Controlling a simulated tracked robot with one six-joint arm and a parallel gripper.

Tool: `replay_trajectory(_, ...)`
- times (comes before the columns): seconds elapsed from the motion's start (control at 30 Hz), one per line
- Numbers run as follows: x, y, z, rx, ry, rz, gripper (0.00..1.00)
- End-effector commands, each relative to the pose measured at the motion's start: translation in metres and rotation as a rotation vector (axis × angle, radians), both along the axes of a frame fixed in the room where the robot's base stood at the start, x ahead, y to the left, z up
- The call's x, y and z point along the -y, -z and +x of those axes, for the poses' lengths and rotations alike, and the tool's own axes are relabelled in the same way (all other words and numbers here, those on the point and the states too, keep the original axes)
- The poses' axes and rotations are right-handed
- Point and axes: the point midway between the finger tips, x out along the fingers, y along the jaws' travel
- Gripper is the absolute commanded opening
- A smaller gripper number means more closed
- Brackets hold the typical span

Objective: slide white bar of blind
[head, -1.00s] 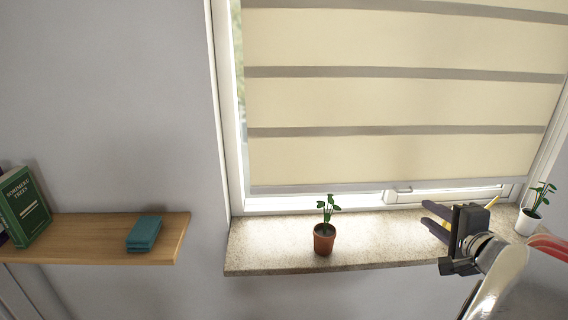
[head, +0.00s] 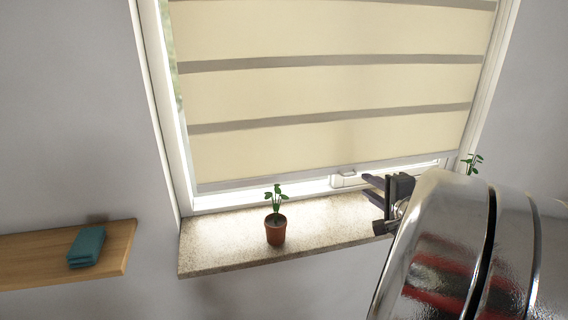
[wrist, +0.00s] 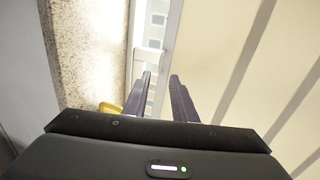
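The cream blind (head: 330,85) with grey stripes hangs over the window, mostly lowered. Its white bar (head: 270,179) runs along the bottom edge, slightly tilted in the head view, with a strip of window bare below it. In the wrist view the white bar (wrist: 174,30) runs up the picture beyond the fingertips. My gripper (head: 368,184) is in front of the window's lower right part, just below the bar's level. The wrist view shows its two dark fingers (wrist: 161,76) apart, with nothing seen held between them. Whether a finger touches the bar cannot be told.
A potted plant (head: 276,230) stands on the stone sill (head: 215,248), left of my gripper. Another plant (head: 472,163) is partly hidden behind my arm. A white window handle (head: 345,179) is close to my fingers. A wooden shelf (head: 40,260) with a teal cloth (head: 87,246) is at left.

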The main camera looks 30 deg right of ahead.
Motion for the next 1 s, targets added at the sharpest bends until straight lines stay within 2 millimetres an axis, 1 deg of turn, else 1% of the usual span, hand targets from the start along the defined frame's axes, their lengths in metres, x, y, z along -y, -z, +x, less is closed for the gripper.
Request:
replay_trajectory(0.03,0.001,0.003,0.007,0.0,-0.003,0.003,0.24)
replay_trajectory(0.6,0.023,0.021,0.072,-0.001,0.0,0.001,0.24)
replay_trajectory(0.8,0.027,0.023,0.082,-0.001,0.001,0.0,0.24)
replay_trajectory(1.0,0.027,0.024,0.083,0.0,0.001,0.001,0.24)
